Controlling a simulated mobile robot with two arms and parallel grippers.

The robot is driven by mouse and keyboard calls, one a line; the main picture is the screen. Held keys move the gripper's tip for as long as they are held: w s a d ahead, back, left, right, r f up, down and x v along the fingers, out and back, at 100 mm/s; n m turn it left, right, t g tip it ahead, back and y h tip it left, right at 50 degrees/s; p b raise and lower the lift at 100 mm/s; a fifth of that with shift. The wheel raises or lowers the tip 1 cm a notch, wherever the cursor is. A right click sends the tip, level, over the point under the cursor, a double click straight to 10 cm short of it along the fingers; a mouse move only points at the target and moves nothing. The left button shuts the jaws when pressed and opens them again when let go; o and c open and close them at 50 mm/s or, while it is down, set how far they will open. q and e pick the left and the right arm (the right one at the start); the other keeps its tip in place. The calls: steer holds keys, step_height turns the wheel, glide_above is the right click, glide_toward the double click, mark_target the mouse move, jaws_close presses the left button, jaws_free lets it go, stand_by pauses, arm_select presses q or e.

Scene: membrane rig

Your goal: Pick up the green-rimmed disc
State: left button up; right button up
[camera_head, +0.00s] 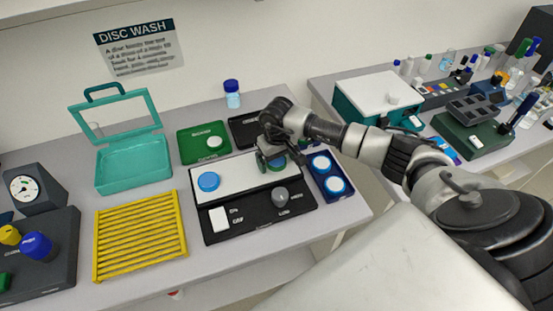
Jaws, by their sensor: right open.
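The green-rimmed disc (278,162) appears to lie on the white top of the black rig (240,172), near its right end, and is partly hidden by my gripper. My right gripper (266,162) reaches down at the disc from above and is open. I cannot tell whether its fingers touch the disc or stand around it. My left gripper is not in view.
A blue disc (208,181) lies at the left of the rig's white top. A blue tray (319,171) with blue-rimmed discs stands close on the right. A green tray (185,148) and a black tray (236,121) lie behind. A yellow rack (137,236) stands left.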

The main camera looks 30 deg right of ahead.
steer(key=c, duration=1)
steer(key=shift+r, duration=0.15)
